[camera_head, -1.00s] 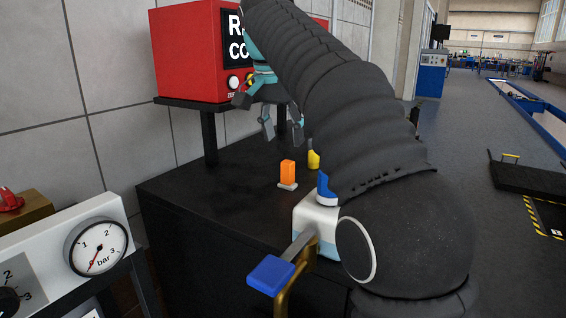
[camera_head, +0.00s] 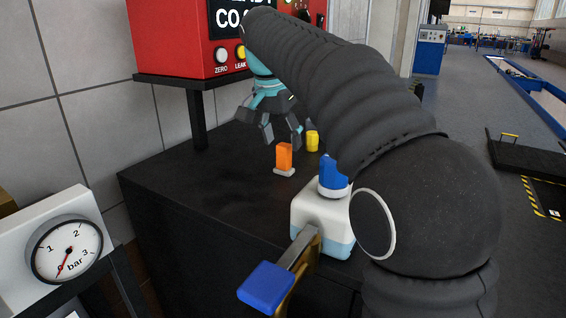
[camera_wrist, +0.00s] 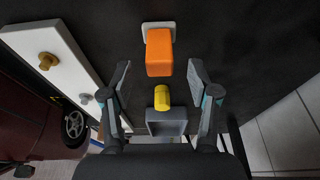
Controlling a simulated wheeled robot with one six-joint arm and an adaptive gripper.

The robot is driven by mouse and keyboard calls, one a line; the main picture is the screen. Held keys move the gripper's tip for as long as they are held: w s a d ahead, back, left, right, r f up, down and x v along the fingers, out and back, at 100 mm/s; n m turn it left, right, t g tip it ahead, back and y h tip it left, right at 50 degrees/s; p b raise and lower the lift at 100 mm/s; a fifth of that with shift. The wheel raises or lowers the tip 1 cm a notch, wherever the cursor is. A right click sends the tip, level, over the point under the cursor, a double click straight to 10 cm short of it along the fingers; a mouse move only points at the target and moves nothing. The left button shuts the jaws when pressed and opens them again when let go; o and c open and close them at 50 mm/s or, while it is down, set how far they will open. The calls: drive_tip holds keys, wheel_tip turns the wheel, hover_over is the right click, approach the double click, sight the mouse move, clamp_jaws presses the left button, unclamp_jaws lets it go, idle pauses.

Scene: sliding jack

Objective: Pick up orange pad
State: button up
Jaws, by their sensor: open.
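The orange pad (camera_head: 284,156) is an upright orange block on a small pale base, standing on the black cabinet top. In the wrist view the orange pad (camera_wrist: 159,53) lies ahead of the fingertips, centred between them. My gripper (camera_head: 283,138) is above and just behind the pad in the head view, its fingers spread. In the wrist view my gripper (camera_wrist: 160,75) is open and empty, one finger to each side, and does not appear to touch the pad.
A yellow cylinder (camera_head: 313,141) stands behind the pad and shows between my fingers in the wrist view (camera_wrist: 162,98). A red box (camera_head: 172,40) sits on a shelf above. The cabinet's left top is clear.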

sight(284, 145)
drive_tip(key=shift+b+x, duration=0.4)
drive_tip(key=shift+x, duration=2.3)
drive_tip(key=shift+w+d+r, duration=0.1)
drive_tip(key=shift+w+d, duration=0.05)
drive_tip(key=c, duration=1.1)
